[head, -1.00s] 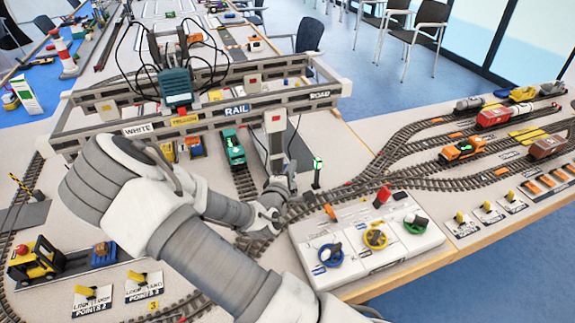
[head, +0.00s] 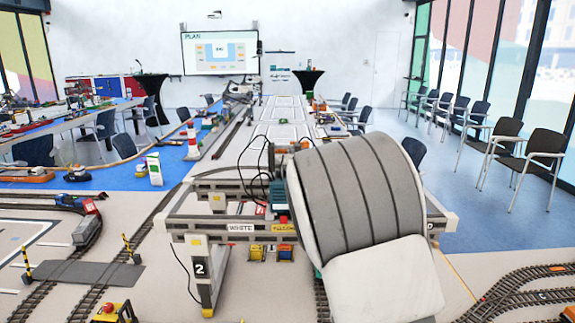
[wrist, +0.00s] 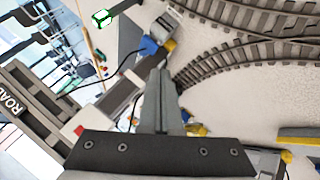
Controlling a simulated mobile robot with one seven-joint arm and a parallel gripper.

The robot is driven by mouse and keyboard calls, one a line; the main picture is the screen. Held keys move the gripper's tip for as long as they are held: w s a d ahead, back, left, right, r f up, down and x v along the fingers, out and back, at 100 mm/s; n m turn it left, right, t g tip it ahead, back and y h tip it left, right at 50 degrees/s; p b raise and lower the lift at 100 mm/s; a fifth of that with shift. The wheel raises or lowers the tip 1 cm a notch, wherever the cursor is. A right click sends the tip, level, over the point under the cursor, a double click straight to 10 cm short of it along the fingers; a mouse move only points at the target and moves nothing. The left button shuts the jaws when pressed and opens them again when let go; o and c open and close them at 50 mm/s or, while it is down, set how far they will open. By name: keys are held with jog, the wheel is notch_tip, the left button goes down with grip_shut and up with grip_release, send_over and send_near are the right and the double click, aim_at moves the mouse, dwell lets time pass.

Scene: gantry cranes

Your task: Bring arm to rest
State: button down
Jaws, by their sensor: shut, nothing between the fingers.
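My grey-and-white arm (head: 365,215) is raised close in front of the head camera and covers the middle right of that view. My gripper is hidden in the head view. In the wrist view my gripper (wrist: 162,68) is shut and empty, its fingers pressed together above the model railway table. The gantry crane (head: 215,228) stands behind my arm, which hides much of its right side. Part of the crane's frame with the ROAD label (wrist: 22,98) shows at the left of the wrist view, apart from the fingers.
Curved tracks (head: 515,290) lie at the lower right. A red loco and grey wagon (head: 88,228) stand at the left. A striped tower (head: 192,142) is further back. Chairs (head: 535,160) line the right wall. The blue floor beside the table looks clear.

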jog(key=s+a+r+m+g+y, duration=0.1)
jog(key=s+a+r+y, duration=0.1)
jog(key=r, duration=0.2)
jog(key=s+a+r+m+y, duration=0.1)
jog(key=s+a+r+y, duration=0.1)
jog(key=a+r, duration=0.15)
jog(key=s+r+m+p, duration=0.1)
jog(key=s+r, duration=0.7)
jog(key=s, duration=0.2)
jog(key=s+d+r+m+g, duration=0.1)
jog(key=s+r+m, duration=0.1)
jog(key=s+r, duration=0.6)
jog(key=s, duration=0.2)
jog(key=shift+s+d+r+p, duration=0.15)
jog(key=shift+s+d+p, duration=0.1)
jog(key=shift+s+p, duration=0.15)
